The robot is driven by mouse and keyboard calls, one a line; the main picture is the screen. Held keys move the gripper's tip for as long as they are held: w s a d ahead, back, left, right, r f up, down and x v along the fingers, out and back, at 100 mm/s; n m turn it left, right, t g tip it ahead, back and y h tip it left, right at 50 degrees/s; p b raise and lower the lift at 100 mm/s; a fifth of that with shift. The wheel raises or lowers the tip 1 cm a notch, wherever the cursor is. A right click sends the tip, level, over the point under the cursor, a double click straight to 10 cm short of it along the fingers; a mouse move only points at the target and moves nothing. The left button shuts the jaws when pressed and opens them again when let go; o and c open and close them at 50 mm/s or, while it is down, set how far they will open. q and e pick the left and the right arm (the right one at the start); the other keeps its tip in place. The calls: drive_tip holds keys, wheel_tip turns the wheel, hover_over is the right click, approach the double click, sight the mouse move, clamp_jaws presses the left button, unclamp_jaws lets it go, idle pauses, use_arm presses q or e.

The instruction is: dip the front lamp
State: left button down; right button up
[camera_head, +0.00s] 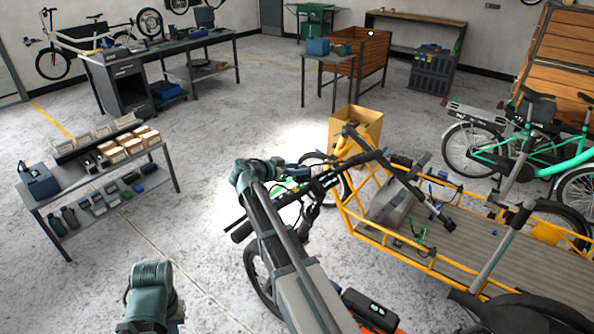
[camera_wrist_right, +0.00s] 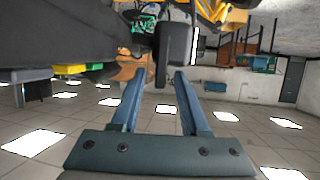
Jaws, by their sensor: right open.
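The yellow-framed cargo bike (camera_head: 433,262) stands at the right in the head view, with a flat slatted deck. A bright pool of light (camera_head: 290,145) lies on the floor ahead of it. I cannot make out the front lamp itself; my right arm covers part of the bike's front. My right gripper (camera_wrist_right: 158,75) is open in the wrist view, its two blue fingers spread apart. A dark upright block (camera_wrist_right: 176,55) stands at or just beyond the fingertips; I cannot tell what it is or whether they touch. My left gripper is out of view; only part of that arm shows.
A cardboard box (camera_head: 354,125) stands beyond the bike's front. A low table (camera_head: 100,180) with small boxes is at the left. A green bike (camera_head: 535,155) stands at the right. The floor between the low table and my right arm is clear.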

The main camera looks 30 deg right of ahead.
clamp_jaws()
drive_tip(key=shift+w+a+f+n+g, duration=0.15)
drive_tip(key=shift+w+n+g, duration=0.25)
drive_tip(key=shift+w+n, duration=0.45)
drive_tip(key=shift+w+a+f+n+g+h+b, duration=0.15)
drive_tip(key=shift+n+g+h+b, duration=0.25)
drive_tip(key=shift+n+g+b, duration=0.45)
drive_tip(key=shift+t, duration=0.25)
unclamp_jaws()
drive_tip(key=shift+p, duration=0.3)
